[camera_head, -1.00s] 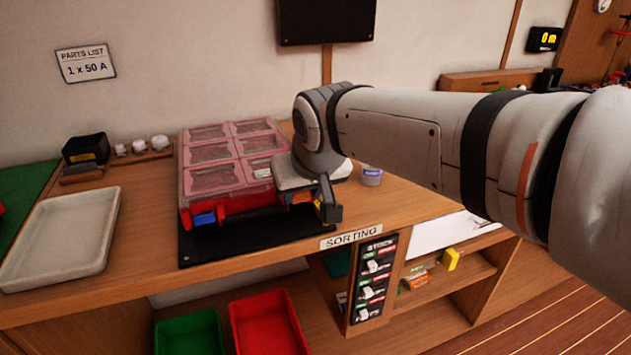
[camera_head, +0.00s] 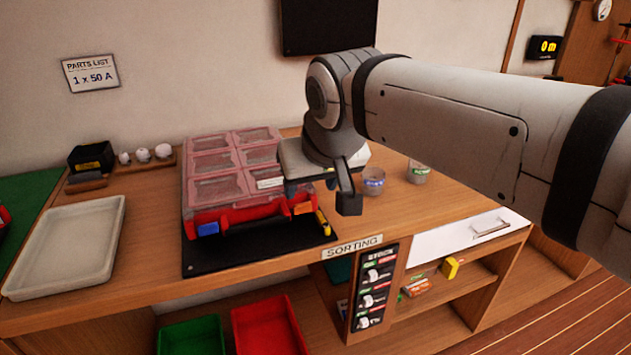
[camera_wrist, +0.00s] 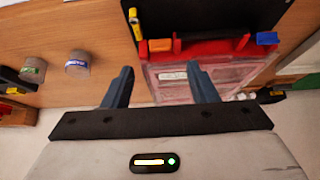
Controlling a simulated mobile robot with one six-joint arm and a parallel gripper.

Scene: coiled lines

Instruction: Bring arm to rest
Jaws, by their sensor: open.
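My gripper (camera_wrist: 160,88) is open in the wrist view, its two dark fingers apart with nothing between them. In the head view my gripper (camera_head: 318,188) hangs over the right front part of a red case with clear lids (camera_head: 212,187). The case also shows past the fingers in the wrist view (camera_wrist: 205,50). Its lids look closed, and it has a blue latch (camera_head: 208,229) and an orange latch (camera_head: 303,208). The case sits on a black mat (camera_head: 240,252). A yellow item (camera_head: 323,222) lies at the case's right front corner.
Two small cups (camera_head: 374,181) (camera_head: 419,172) stand right of my gripper on the bench. An empty white tray (camera_head: 66,248) is at the left. A green bin (camera_head: 190,337) and a red bin (camera_head: 270,325) sit below. A wall screen (camera_head: 328,25) hangs behind the arm.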

